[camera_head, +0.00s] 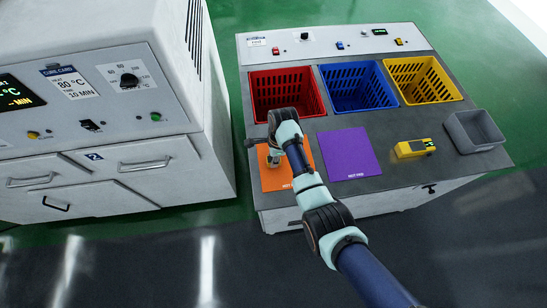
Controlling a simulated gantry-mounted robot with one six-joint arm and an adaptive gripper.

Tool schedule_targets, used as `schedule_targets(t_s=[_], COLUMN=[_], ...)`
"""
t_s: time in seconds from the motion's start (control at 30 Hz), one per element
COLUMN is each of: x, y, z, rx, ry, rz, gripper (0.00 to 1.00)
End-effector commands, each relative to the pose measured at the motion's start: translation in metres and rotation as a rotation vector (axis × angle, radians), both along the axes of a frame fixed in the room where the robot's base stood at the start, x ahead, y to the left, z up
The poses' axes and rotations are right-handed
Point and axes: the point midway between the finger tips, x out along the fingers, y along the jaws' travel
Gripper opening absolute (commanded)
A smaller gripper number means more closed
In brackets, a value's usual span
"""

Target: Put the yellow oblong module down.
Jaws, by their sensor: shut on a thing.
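My gripper (274,160) points down over the orange mat (276,183), at the left of the grey bench. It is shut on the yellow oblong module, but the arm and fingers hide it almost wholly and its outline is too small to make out. I cannot tell whether it touches the mat. The orange mat lies flat, partly covered by my arm.
A purple mat (347,154) lies bare to the right. A yellow device with a display (411,149) and a grey bin (474,131) stand farther right. Red (285,93), blue (356,87) and yellow (422,80) crates line the back. A white oven cabinet (150,130) stands left.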

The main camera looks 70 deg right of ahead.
Motion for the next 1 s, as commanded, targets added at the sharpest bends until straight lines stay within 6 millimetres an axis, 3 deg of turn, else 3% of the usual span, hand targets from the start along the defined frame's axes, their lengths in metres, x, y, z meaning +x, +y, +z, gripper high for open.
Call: schedule_targets(t_s=[0.27, 0.3, 0.43, 0.77, 0.87, 1.0], x=[0.0, 0.0, 0.0, 0.0, 0.0, -0.004], y=[0.0, 0.0, 0.0, 0.0, -0.002, -0.004], z=[-0.002, -0.002, -0.002, 0.002, 0.014, 0.048], rx=[-0.001, -0.001, -0.001, -0.001, -0.003, -0.004], ry=[0.0, 0.0, 0.0, -0.001, -0.003, -0.003], rz=[0.0, 0.0, 0.0, 0.001, 0.001, -0.001], gripper=[0.0, 0.36, 0.58, 0.6, 0.6, 0.6])
